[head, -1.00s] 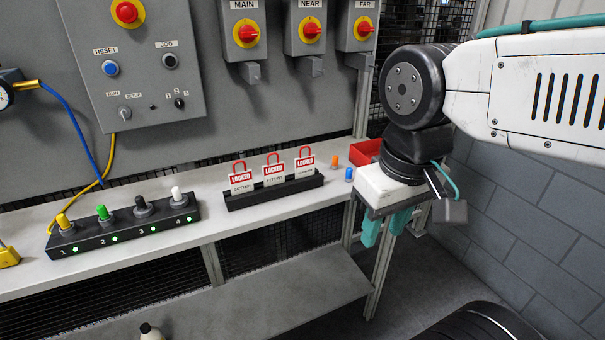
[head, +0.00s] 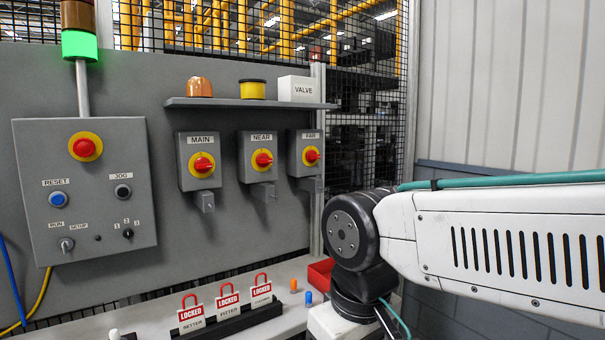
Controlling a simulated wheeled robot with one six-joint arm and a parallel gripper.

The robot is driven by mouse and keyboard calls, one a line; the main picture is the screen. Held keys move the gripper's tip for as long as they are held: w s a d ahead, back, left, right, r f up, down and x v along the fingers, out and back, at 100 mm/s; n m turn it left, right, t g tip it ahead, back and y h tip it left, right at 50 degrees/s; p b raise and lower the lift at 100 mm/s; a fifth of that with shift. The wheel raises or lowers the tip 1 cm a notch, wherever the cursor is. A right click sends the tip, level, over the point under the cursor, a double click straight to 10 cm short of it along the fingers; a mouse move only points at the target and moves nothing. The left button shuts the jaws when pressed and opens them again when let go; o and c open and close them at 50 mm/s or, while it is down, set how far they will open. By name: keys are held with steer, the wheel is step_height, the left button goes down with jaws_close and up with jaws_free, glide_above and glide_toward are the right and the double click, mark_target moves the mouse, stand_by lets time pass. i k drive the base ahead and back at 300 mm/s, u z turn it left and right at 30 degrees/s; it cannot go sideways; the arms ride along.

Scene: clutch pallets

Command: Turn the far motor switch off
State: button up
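The far motor switch (head: 312,156) is a red rotary handle on a yellow disc, on a grey box labelled FAR. It is the rightmost of three such boxes on the grey panel in the head view. Its exact handle angle is too small to tell. The NEAR switch (head: 262,159) and the MAIN switch (head: 202,164) are to its left. My gripper (head: 338,324) shows only as its white body at the bottom edge, below the far switch and apart from it. Its fingers are cut off by the frame.
A shelf (head: 250,103) with an orange dome, a yellow cap and a VALVE box is above the switches. A control box (head: 85,190) hangs at left. Red LOCKED padlocks (head: 227,300) stand on the bench, near a red bin (head: 320,275). A green beacon (head: 79,46) is lit.

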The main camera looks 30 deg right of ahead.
mark_target(311, 156)
steer(key=z, duration=0.15)
steer(key=k, duration=0.35)
steer(key=u, duration=1.1)
steer(key=i, duration=0.75)
steer(key=z, duration=1)
steer(key=i, duration=0.6)
steer(key=z, duration=0.6)
